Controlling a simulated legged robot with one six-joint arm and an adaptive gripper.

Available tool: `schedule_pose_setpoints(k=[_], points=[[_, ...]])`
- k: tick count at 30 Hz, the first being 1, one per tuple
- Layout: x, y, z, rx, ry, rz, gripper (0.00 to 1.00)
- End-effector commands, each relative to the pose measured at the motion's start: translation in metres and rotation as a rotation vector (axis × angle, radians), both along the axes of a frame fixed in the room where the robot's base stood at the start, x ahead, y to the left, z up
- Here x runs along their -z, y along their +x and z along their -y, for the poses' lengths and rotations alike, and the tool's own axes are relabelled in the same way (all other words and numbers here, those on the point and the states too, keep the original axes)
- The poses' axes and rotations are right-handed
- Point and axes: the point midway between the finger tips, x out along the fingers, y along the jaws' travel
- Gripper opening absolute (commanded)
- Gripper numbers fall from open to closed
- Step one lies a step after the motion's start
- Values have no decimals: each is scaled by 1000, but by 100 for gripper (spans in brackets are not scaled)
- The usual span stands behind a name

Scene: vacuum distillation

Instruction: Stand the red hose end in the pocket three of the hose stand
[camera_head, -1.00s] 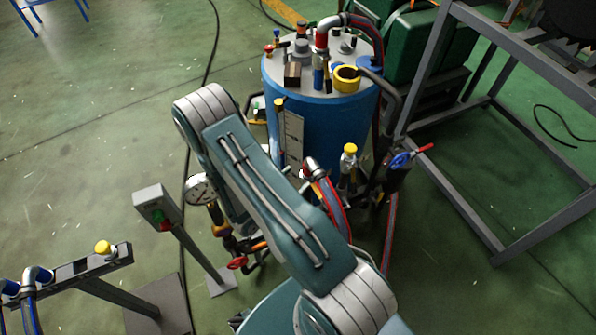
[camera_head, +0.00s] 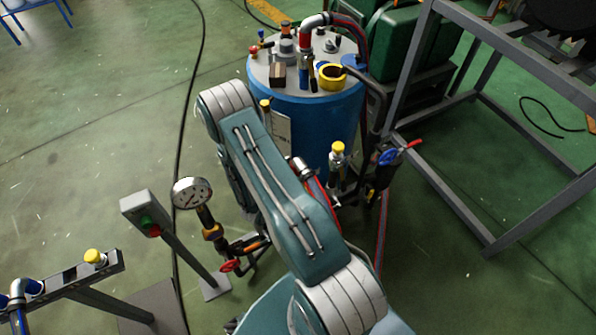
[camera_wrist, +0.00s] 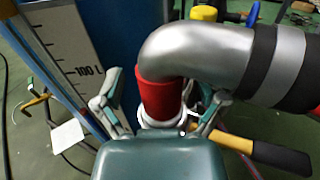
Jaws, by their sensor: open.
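In the wrist view the red hose end (camera_wrist: 160,98) is a red collar below a silver elbow, pointing down. The elbow runs right into a black-banded hose. My gripper (camera_wrist: 160,108) is open, with one finger on each side of the red collar; I cannot tell whether they touch it. In the head view my arm hides the gripper, and a silver elbow (camera_head: 299,166) with red and blue hoses shows just past the arm. The hose stand (camera_head: 70,278) is a grey bar on a post at lower left, with a blue-ended hose (camera_head: 28,288) and a yellow cap (camera_head: 95,256).
A blue tank (camera_head: 310,120) with fittings on its lid stands ahead. A pressure gauge (camera_head: 191,193) and a switch post (camera_head: 150,218) stand between the stand and my arm. A yellow-capped valve (camera_head: 338,150) is right of the arm. A grey frame (camera_head: 480,200) is at right.

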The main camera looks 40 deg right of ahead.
Motion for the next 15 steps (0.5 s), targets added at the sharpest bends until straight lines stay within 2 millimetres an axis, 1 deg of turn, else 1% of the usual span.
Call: schedule_pose_setpoints(k=[3,4,5,6,8,9,10,15], points=[[0,0,0,0,0,0,91],[0,0,0,0,0,0,82],[0,0,0,0,0,0,68],[0,0,-1,0,0,0,50],[0,0,-1,0,0,0,24],[0,0,-1,0,0,0,6],[0,0,-1,0,0,0,0],[0,0,-1,0,-1,1,0]])
